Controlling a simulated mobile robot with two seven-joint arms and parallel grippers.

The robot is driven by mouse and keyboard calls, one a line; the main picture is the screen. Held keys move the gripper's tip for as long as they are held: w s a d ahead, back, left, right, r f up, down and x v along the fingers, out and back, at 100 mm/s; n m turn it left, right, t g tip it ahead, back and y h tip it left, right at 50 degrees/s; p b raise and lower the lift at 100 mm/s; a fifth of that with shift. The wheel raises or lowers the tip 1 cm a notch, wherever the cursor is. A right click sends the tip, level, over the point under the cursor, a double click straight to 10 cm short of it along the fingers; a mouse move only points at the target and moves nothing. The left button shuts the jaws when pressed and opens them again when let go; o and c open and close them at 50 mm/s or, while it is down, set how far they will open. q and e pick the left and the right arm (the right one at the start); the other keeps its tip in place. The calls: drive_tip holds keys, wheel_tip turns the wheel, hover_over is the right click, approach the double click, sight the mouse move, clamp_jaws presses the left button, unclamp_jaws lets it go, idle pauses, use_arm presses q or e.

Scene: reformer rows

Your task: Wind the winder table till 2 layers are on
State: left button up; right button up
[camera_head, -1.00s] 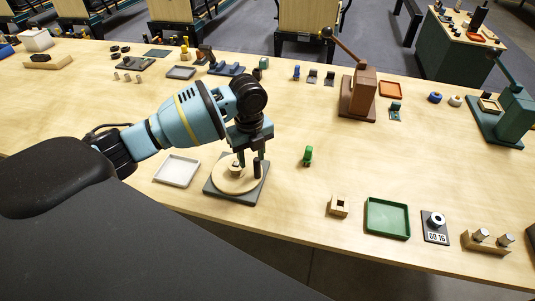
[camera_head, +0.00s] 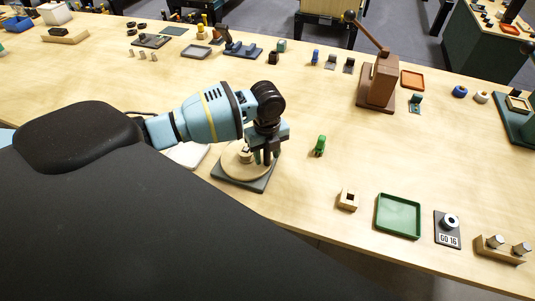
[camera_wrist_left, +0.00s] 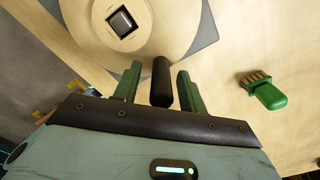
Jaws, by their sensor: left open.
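The winder table has a round wooden disc (camera_head: 232,160) on a dark square base (camera_head: 245,184). In the left wrist view the disc (camera_wrist_left: 178,22) has a square post with a metal top (camera_wrist_left: 122,22) at its middle. A dark upright crank handle (camera_wrist_left: 161,82) stands near the disc's rim. My left gripper (camera_head: 268,158) is over the disc's right side. In the left wrist view its two green fingers (camera_wrist_left: 158,88) are apart, one on each side of the handle, with gaps visible. Layers on the post cannot be made out. My right gripper is not in view.
A green brush (camera_head: 320,146) lies right of the winder. A small wooden block with a hole (camera_head: 347,199), a green tray (camera_head: 378,216) and a counter plate reading "GO 16" (camera_head: 447,238) are nearer the front edge. A brown lever press (camera_head: 378,80) stands behind.

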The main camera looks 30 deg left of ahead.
use_arm(q)
drive_tip(key=shift+f, duration=0.4)
drive_tip(key=shift+c, duration=0.4)
clamp_jaws()
drive_tip(key=shift+w, duration=0.1)
